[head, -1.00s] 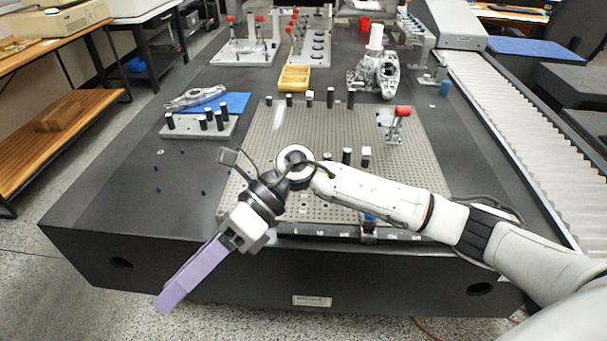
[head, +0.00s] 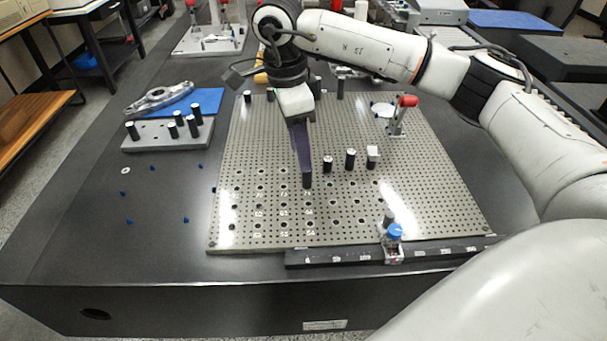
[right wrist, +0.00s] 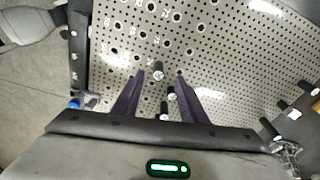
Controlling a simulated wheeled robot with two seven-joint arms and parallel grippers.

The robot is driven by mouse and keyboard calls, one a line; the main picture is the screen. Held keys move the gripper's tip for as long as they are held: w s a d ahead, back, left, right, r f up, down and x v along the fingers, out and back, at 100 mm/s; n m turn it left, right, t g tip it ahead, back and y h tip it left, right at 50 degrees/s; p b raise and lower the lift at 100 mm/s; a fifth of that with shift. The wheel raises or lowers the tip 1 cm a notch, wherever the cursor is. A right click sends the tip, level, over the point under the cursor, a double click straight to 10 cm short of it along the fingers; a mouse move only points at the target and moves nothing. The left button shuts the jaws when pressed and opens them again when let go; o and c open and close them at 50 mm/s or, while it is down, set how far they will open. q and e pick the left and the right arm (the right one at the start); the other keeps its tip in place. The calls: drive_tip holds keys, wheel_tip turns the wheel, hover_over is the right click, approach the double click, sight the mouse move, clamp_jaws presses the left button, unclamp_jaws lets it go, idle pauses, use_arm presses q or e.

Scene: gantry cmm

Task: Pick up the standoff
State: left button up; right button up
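My right gripper (head: 303,168) points down over the perforated plate (head: 255,165), its purple fingers seen nearly edge-on. It also shows in the right wrist view (right wrist: 160,74), with the two fingers apart. A dark standoff (head: 307,182) stands upright at the fingertips. In the right wrist view a standoff with a pale top (right wrist: 158,70) shows between the fingertips; contact cannot be seen. More black standoffs stand to the right, one (head: 328,164) close by and another (head: 350,159) beyond it. My left gripper is out of view.
A pale-topped block (head: 373,155) stands right of the standoffs. A red-handled clamp (head: 398,115) is at the plate's right, and a blue-topped fixture (head: 393,240) on its front edge. A grey block with black pegs (head: 150,137) lies left. The plate's front left is clear.

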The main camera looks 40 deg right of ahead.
sight(307, 180)
drive_tip(key=f, duration=0.4)
drive_tip(key=d+f, duration=0.1)
drive_tip(key=f, duration=0.1)
drive_tip(key=shift+s+d+f+b, duration=0.1)
drive_tip(key=shift+s+f+b, duration=0.2)
drive_tip(key=shift+s+f, duration=0.1)
clamp_jaws()
